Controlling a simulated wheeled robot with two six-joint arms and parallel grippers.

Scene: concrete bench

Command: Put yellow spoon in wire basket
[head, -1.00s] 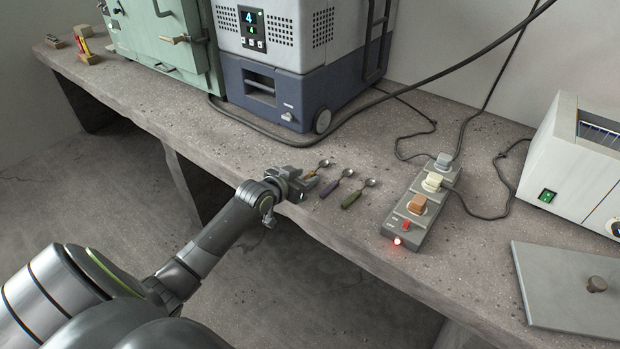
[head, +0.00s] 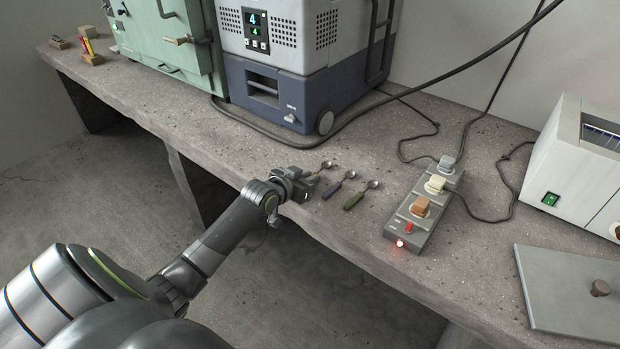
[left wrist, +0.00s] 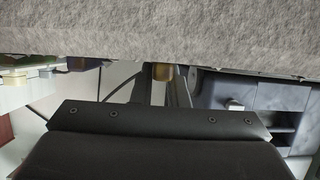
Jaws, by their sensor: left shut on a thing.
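The yellow spoon (head: 327,165) lies at the left of a row of three spoons near the bench's front edge. Its metal bowl shows in the head view; most of its handle is hidden by my left gripper (head: 311,180). My left gripper is low at the bench edge, shut on the spoon's handle. In the left wrist view a small ochre piece (left wrist: 163,72), which looks like the handle, shows between the dark fingers. I cannot make out a wire basket in either view. My right gripper is not in view.
A purple-handled spoon (head: 338,186) and a green-handled spoon (head: 360,195) lie just right of the gripper. A power strip (head: 421,212) with cables is further right, then a white appliance (head: 570,160) and a grey lid (head: 570,290). A blue-grey box (head: 290,70) stands behind.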

